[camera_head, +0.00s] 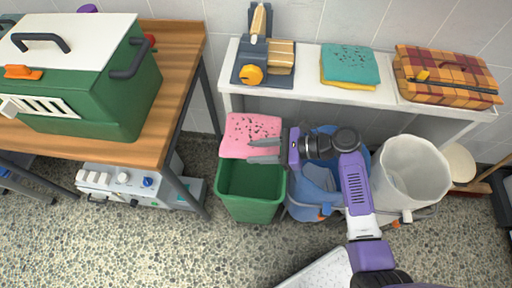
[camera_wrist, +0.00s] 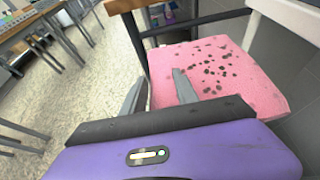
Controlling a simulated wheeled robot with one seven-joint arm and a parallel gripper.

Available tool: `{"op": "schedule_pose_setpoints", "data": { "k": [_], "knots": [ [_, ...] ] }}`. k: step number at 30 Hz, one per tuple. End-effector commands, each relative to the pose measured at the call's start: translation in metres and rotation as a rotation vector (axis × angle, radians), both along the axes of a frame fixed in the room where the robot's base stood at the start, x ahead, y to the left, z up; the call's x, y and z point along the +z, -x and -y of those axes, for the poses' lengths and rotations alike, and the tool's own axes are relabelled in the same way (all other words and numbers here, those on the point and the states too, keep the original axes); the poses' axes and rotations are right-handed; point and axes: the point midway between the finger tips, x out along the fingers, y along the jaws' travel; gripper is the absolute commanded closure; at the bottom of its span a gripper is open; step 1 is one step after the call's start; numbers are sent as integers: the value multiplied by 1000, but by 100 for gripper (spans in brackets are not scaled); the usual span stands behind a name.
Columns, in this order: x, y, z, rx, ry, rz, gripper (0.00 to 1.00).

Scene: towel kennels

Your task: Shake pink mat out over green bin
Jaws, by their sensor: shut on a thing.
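The pink mat (camera_head: 251,135) is a flat pink piece with many dark specks on its upper face. It is held above the back part of the green bin (camera_head: 252,210), which is open at the top and stands on the floor. My gripper (camera_head: 254,151) is shut on the mat's right front edge. In the wrist view the mat (camera_wrist: 240,88) spreads out beyond my gripper (camera_wrist: 160,86), speckled face showing. The mat and gripper hide part of the bin's back rim. I see no specks inside the bin.
A blue bin (camera_head: 312,180) stands right of the green one, partly behind my arm, with a white bin (camera_head: 412,172) beyond. A white shelf (camera_head: 300,96) holds folded towels (camera_head: 350,66) and a plaid case (camera_head: 447,76). A wooden table (camera_head: 180,50) bears a green kennel (camera_head: 95,80).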

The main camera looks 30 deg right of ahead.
Motion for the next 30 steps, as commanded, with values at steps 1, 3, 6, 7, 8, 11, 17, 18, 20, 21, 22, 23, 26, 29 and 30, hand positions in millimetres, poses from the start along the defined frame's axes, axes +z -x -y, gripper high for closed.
{"op": "schedule_pose_setpoints", "data": {
  "k": [1, 3, 6, 7, 8, 11, 17, 18, 20, 21, 22, 23, 26, 29, 30],
  "knots": [
    [-7, 0, 0, -1, 0, 0, 100],
    [-13, 0, 0, -1, 0, 0, 100],
    [-24, 0, 0, -1, 1, 0, 100],
    [-27, 0, 0, -2, 1, 0, 100],
    [-30, 0, 0, -2, 1, 0, 100],
    [-41, 0, 0, -2, 1, 0, 100],
    [-56, 0, 0, -2, 1, 0, 100],
    [-57, 0, 0, -2, 1, 0, 100],
    [-57, 0, 0, -2, 1, 0, 100],
    [-57, 0, 0, -2, 1, 0, 100],
    [-57, 0, 0, -2, 1, -1, 100],
    [-57, 0, 0, -2, 1, -1, 100],
    [-56, 0, 0, -2, 1, -1, 100],
    [-56, 0, 0, -2, 1, -1, 100],
    [-56, 0, 0, -2, 1, -1, 100]
  ]
}}
